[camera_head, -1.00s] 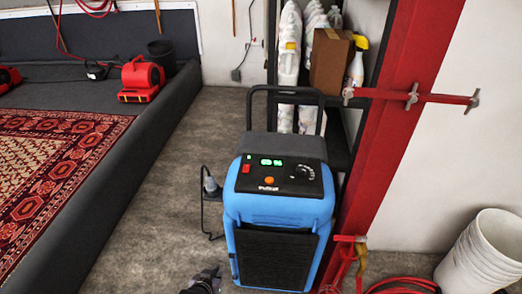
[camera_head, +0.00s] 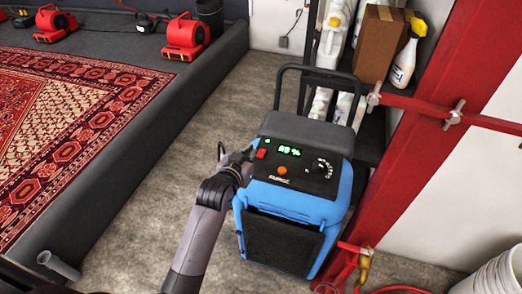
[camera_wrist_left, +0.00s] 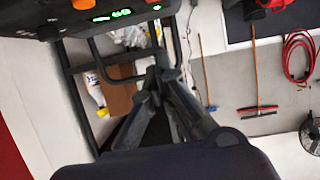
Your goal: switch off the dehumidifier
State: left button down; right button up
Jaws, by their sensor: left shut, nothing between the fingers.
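The blue dehumidifier (camera_head: 285,203) stands upright on the floor in the head view. Its black control panel carries a lit green display (camera_head: 289,151), a red switch (camera_head: 261,154), an orange button (camera_head: 281,170) and a dial (camera_head: 323,168). My left gripper (camera_head: 248,154) is shut and empty, just left of the red switch at the panel's edge. I cannot tell whether it touches. In the left wrist view the shut fingers (camera_wrist_left: 160,72) show in the middle, and the lit display (camera_wrist_left: 112,15) shows upside down at the top left. My right gripper is not in view.
A black handle (camera_head: 320,70) rises behind the machine. A shelf with a cardboard box (camera_head: 383,46) and a spray bottle (camera_head: 405,60) stands behind. A red post (camera_head: 420,130) is close on the right. Bare floor (camera_head: 165,170) and a patterned rug (camera_head: 60,120) lie left.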

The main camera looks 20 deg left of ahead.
pick_arm(q)
send_over(261, 157)
notch_tip(261, 157, down, 4)
jog(key=shift+w+r+p, duration=0.1)
jog(key=shift+r+p, duration=0.05)
jog(key=shift+p, duration=0.15)
notch_tip(261, 157, down, 3)
jog(key=shift+a+r, duration=0.1)
jog(key=shift+r, duration=0.05)
jog(key=shift+s+f, duration=0.35)
jog(key=shift+f, duration=0.35)
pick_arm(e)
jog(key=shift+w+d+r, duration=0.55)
pick_arm(q)
jog(key=shift+f, duration=0.1)
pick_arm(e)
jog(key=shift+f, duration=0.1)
